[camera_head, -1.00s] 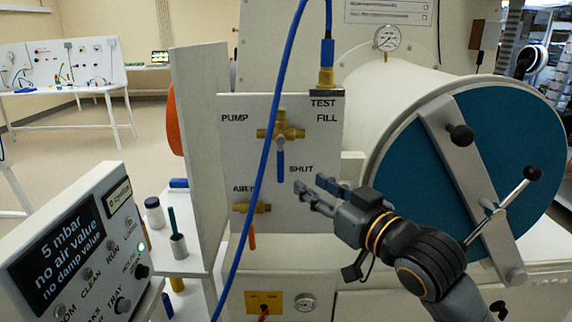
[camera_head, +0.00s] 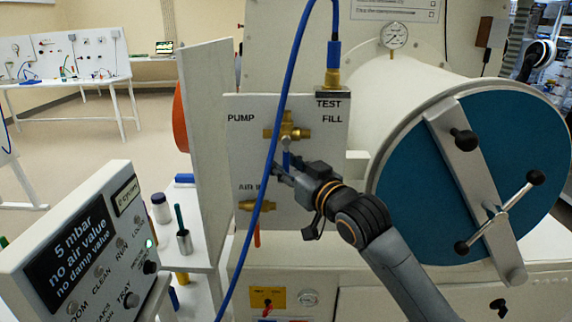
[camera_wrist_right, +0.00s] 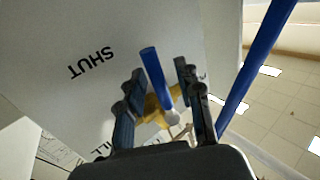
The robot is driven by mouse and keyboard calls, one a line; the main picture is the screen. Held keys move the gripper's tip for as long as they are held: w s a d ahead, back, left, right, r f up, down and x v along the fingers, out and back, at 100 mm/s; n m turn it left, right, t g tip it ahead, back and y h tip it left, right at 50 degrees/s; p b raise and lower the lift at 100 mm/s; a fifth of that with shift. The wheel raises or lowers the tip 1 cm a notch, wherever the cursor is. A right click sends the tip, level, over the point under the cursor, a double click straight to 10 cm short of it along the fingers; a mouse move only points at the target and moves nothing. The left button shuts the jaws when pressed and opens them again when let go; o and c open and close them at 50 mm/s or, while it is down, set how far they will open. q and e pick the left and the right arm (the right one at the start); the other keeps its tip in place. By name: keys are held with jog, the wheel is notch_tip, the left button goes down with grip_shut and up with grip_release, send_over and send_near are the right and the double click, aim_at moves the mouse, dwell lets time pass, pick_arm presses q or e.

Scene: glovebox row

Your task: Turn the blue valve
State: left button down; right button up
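The blue valve handle (camera_head: 286,159) hangs down from a brass valve body (camera_head: 288,132) on the white panel (camera_head: 245,103), between the words PUMP, TEST and FILL. My right gripper (camera_head: 282,170) is at the handle, coming from the lower right, and hides the word SHUT in the head view. In the right wrist view the blue handle (camera_wrist_right: 152,68) stands between the two spread fingers of the right gripper (camera_wrist_right: 160,70). Gaps show on both sides of it, so the gripper is open. My left gripper is not in view.
A blue hose (camera_head: 262,190) runs in front of the panel, just left of the right gripper. A second brass valve (camera_head: 256,206) with a red handle sits below. A control box (camera_head: 85,240) stands at lower left. A round blue door (camera_head: 515,150) is on the right.

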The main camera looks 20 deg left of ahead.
grip_shut()
jog(key=shift+w+p, duration=0.15)
jog(key=shift+p, duration=0.35)
jog(key=shift+w+d+r+n+g+h+p, duration=0.2)
jog(key=shift+d+n+h+p, duration=0.55)
jog(key=shift+p, duration=1.05)
jog(key=shift+w+d+n+g+h+p, duration=0.15)
jog(key=shift+n+g+h+p, duration=0.3)
jog(key=shift+n+p, duration=0.9)
jog(key=shift+w+d+r+n+g+h+p, duration=0.15)
jog(key=shift+d+n+h+p, duration=0.4)
jog(key=shift+p, duration=1.65)
jog(key=shift+s, duration=0.1)
jog(key=shift+f, duration=0.1)
